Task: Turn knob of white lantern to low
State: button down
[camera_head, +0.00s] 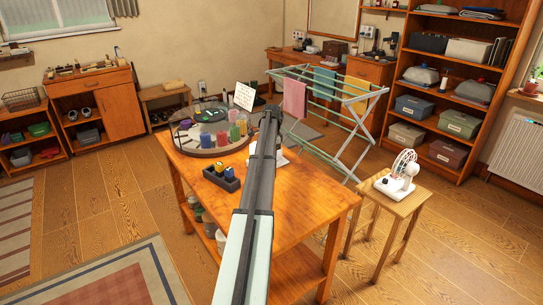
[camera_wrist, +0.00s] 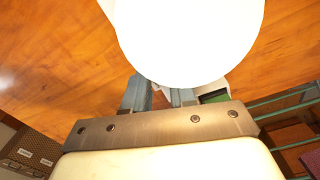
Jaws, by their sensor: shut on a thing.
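A large, bright white rounded shape, which looks like the white lantern (camera_wrist: 190,35), fills the upper middle of the wrist view. It is too bright to show detail. My gripper (camera_wrist: 160,92) reaches up to its lower edge, the two grey fingers a little apart and shut on a part there. That part, which fits the knob, is hidden, so its setting cannot be read. In the head view my arm stretches over the wooden table (camera_head: 310,205) and hides the gripper. I cannot make out the lantern there.
A round tray (camera_head: 185,140) of colored jars stands on the table, left of my arm. A dark box (camera_head: 222,180) with small items sits in front of it. A drying rack (camera_head: 345,110) stands behind; a stool (camera_head: 397,205) with a white fan (camera_head: 399,178) stands right.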

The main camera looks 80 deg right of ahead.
jog(key=c, duration=0.9)
grip_release()
jog(key=shift+r, duration=0.1)
notch_tip(320, 180, up, 14)
jog(key=shift+f, duration=0.2)
